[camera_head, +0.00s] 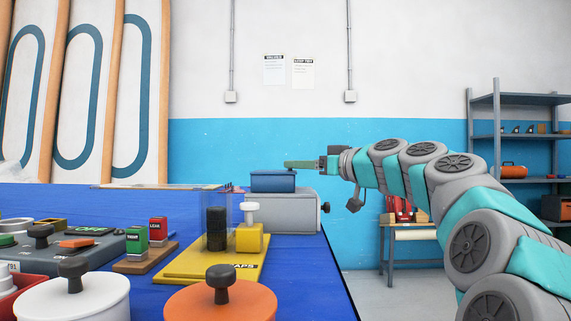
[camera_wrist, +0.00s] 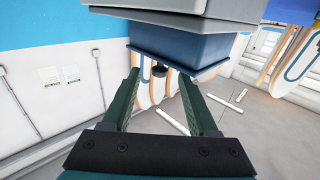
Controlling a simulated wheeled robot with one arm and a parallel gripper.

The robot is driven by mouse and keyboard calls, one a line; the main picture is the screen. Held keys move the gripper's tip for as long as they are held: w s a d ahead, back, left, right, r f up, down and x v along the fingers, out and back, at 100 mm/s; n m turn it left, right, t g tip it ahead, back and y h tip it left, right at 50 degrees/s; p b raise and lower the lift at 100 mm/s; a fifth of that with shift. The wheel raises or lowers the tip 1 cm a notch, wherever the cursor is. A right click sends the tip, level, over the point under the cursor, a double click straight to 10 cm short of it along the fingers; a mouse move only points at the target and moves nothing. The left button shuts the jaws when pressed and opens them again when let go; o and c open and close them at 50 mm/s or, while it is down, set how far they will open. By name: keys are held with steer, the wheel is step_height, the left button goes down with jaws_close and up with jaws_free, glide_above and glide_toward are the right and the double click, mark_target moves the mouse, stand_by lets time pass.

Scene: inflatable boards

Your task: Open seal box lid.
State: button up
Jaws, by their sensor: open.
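The seal box seems to be the blue box (camera_head: 273,183) on a grey block (camera_head: 285,211) at the far right end of the blue table. The wrist view is upside down; there the blue box (camera_wrist: 175,48) hangs from the top with a small dark knob (camera_wrist: 159,71) on its lid side. My gripper (camera_head: 288,164) reaches in level from the right, just above the blue box. Its green fingers are open, and in the wrist view the knob appears between the fingertips (camera_wrist: 159,76). I cannot tell whether they touch it. The lid looks closed.
A yellow base (camera_head: 205,265) with a clear panel and a white-knobbed yellow block (camera_head: 250,238) stands in front. White (camera_head: 75,300) and orange (camera_head: 220,302) knobbed lids are nearest. A grey shelf (camera_head: 497,130) stands right.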

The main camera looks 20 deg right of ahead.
steer(key=shift+x, duration=2.15)
jaws_close()
